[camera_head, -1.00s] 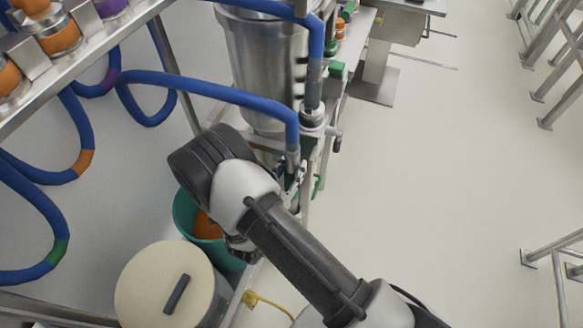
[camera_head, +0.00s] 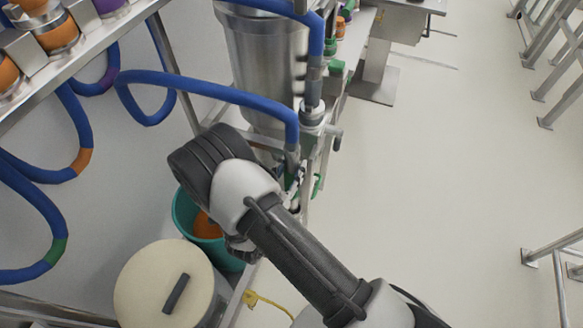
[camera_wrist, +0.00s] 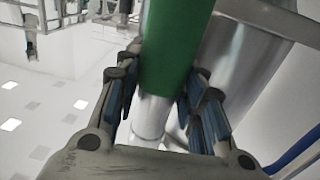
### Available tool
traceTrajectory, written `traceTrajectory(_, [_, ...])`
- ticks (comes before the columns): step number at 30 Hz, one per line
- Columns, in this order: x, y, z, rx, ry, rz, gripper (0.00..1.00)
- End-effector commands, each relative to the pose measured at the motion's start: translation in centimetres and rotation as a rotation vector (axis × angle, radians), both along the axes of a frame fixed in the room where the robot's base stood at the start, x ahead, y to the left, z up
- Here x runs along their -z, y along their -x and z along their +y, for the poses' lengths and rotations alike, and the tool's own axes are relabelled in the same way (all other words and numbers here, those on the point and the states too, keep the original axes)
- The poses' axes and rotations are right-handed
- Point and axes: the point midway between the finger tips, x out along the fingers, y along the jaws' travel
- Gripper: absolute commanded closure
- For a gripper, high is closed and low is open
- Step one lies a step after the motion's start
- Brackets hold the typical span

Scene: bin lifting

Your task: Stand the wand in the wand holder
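The wand shows in the wrist view as a thick green tube (camera_wrist: 175,45) with a bare metal section below it. My gripper (camera_wrist: 160,95) has a blue-padded finger on each side of the tube. The pads lie close against both sides, and it looks shut on the wand. In the head view my own arm hides the gripper and most of the wand. A blue hose (camera_head: 230,95) loops over to a grey fitting above this spot. I cannot pick out the wand holder for sure.
A steel vessel (camera_head: 262,60) stands on a metal frame behind the arm. A teal bucket (camera_head: 184,216) with orange contents and a cream-lidded bin (camera_head: 150,275) stand at the lower left. A yellow cord (camera_head: 265,303) lies near the frame's foot. Open floor (camera_head: 430,170) lies to the right.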

Motion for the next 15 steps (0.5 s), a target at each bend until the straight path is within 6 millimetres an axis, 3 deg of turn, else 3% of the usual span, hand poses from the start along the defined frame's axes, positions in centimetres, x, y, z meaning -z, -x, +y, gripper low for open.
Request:
traceTrajectory(11, [0.02,0.00,0.00,0.000,0.000,0.000,0.40])
traceTrajectory(15, [0.03,0.00,-0.01,0.000,0.000,0.001,0.40])
